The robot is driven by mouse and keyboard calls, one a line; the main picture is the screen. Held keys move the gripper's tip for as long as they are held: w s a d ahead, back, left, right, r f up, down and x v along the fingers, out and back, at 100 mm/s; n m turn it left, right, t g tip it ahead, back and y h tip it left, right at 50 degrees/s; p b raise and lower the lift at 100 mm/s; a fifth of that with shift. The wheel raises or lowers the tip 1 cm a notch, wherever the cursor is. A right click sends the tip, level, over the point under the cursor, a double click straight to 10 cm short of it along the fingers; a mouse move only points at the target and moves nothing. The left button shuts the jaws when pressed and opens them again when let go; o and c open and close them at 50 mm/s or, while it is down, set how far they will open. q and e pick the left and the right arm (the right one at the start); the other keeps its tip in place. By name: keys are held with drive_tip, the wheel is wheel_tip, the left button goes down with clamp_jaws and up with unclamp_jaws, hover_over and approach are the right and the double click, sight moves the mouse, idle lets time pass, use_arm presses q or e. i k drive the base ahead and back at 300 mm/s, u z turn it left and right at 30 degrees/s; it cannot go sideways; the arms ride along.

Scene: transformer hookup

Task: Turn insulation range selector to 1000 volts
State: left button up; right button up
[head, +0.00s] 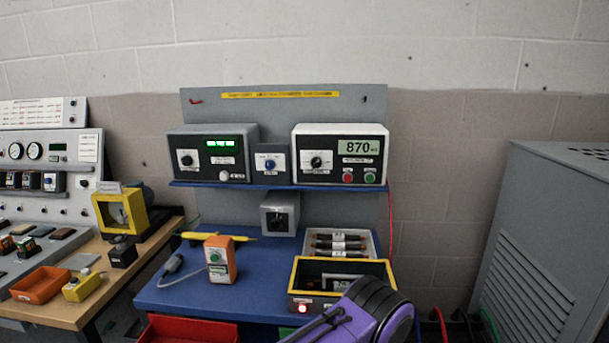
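The meter with the lit display reading 870 (340,155) stands on the right of the blue shelf in the head view. Its black round selector knob (316,161) has a pale pointer mark; the scale print is too small to read. Below its display are a red button (348,177) and a green button (369,177). Nothing touches the knob. A purple and black part of my arm (375,315) rises at the bottom centre-right, well below the meter. I cannot make out any gripper fingers on it. My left gripper is out of view.
A second meter with a green display (212,154) and a small blue-knob box (271,163) share the shelf (278,186). On the blue bench stand an orange handheld device (220,261), a yellow-rimmed box (342,262) and a tray of dark cylinders (340,240). A grey cabinet (550,235) stands right.

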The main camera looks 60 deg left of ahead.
sight(316, 162)
drive_tip(key=k, duration=0.35)
drive_tip(key=u, duration=0.95)
